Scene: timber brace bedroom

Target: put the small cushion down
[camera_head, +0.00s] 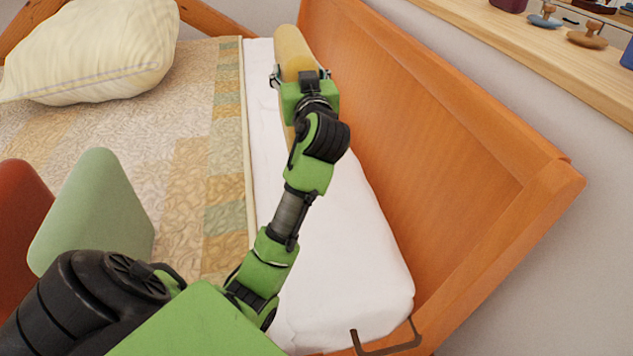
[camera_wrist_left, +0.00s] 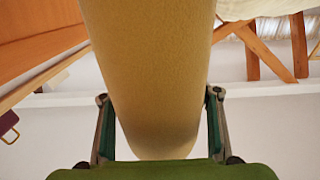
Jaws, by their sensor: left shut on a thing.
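The small cushion (camera_head: 293,47) is mustard yellow and long. In the head view it is near the far end of the white sheet strip (camera_head: 335,240), beside the wooden headboard. My left gripper (camera_head: 300,74) is shut on it, one finger on each side. In the left wrist view the cushion (camera_wrist_left: 150,70) fills the middle between the fingers of my left gripper (camera_wrist_left: 158,97). I cannot tell whether the cushion touches the sheet; my gripper and wrist hide part of it. My right gripper is not in view.
A patterned quilt (camera_head: 185,150) covers the bed to the left, with a large cream pillow (camera_head: 95,50) on it. A light green padded shape (camera_head: 95,215) and a red one (camera_head: 18,225) stand lower left. The headboard (camera_head: 440,130) rises on the right, below a shelf (camera_head: 540,50) with small objects.

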